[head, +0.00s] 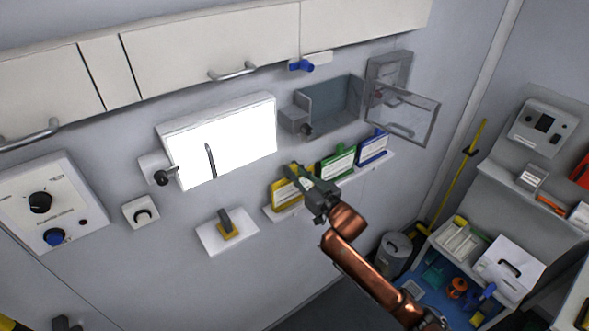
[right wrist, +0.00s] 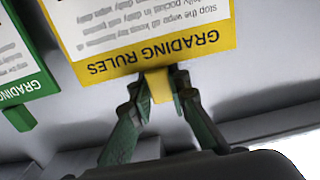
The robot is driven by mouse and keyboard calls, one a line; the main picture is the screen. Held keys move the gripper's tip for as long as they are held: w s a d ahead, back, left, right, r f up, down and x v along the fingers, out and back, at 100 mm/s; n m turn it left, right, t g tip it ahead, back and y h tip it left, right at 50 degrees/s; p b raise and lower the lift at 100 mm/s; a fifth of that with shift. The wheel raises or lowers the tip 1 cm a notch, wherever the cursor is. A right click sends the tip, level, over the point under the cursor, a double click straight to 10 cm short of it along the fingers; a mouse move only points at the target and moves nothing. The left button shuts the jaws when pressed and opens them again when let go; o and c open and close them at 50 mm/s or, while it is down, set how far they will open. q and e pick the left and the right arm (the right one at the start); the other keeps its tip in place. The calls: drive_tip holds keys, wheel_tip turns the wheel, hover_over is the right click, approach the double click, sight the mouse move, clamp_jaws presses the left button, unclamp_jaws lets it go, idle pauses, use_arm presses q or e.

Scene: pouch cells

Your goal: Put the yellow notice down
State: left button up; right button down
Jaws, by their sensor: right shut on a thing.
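The yellow notice (head: 284,193) is a yellow-framed card with a white face, at the left end of a small white wall shelf (head: 272,212). In the right wrist view the yellow notice (right wrist: 170,58) appears upside down, its title reading "GRADING RULES". My right gripper (head: 297,175) reaches it from the lower right. In the right wrist view my right gripper (right wrist: 160,85) has its fingers closed on the notice's yellow tab. I cannot tell whether the notice touches the shelf. My left gripper is not in view.
A green notice (head: 337,163) and a blue notice (head: 373,148) stand to the right along the shelf. Above are a bright white panel (head: 240,140) and an open grey box with a clear door (head: 404,112). A white plate with a yellow-based handle (head: 228,245) is at the left.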

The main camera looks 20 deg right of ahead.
drive_tip(key=shift+f, duration=0.1)
drive_tip(key=c, duration=1.8)
unclamp_jaws()
drive_tip(key=shift+c, duration=0.2)
